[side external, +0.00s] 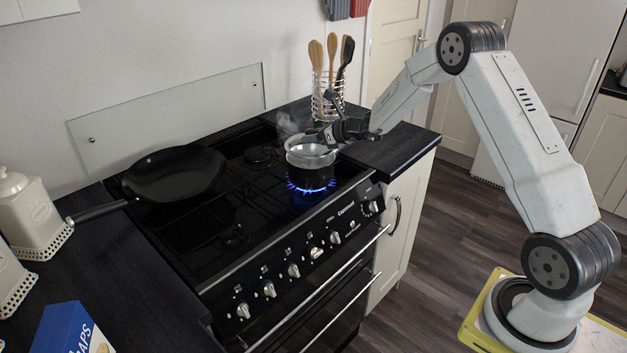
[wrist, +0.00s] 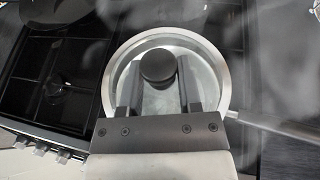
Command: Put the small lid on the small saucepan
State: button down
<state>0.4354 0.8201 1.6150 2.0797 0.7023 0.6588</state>
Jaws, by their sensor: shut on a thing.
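The small saucepan (side external: 310,176) stands on a lit burner at the right end of the black hob. It is shiny metal and shows in the wrist view as a pale round rim (wrist: 224,65), with its handle (wrist: 275,125) pointing right. My gripper (wrist: 158,72) is shut on that knob, one finger on each side. In the side view my gripper (side external: 324,134) is right at the pan's top. The lid lies within the rim's outline, roughly centred; I cannot tell whether it touches the rim.
Blue flames (side external: 310,187) burn under the pan, and steam (side external: 287,124) rises by it. A black frying pan (side external: 173,173) sits on the hob's left. A wire holder (side external: 325,98) with utensils stands close behind my gripper. The hob's middle is free.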

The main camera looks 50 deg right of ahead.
aim_at(313, 145)
jog(key=shift+f, duration=1.1)
jog(key=shift+f, duration=0.35)
jog(key=shift+c, duration=1.4)
grip_release()
jog(key=shift+f, duration=0.1)
jog(key=shift+s+r, duration=0.1)
jog(key=shift+r, duration=0.4)
jog(key=v, duration=1.2)
jog(key=shift+a+f, duration=0.1)
jog(key=shift+f, duration=0.05)
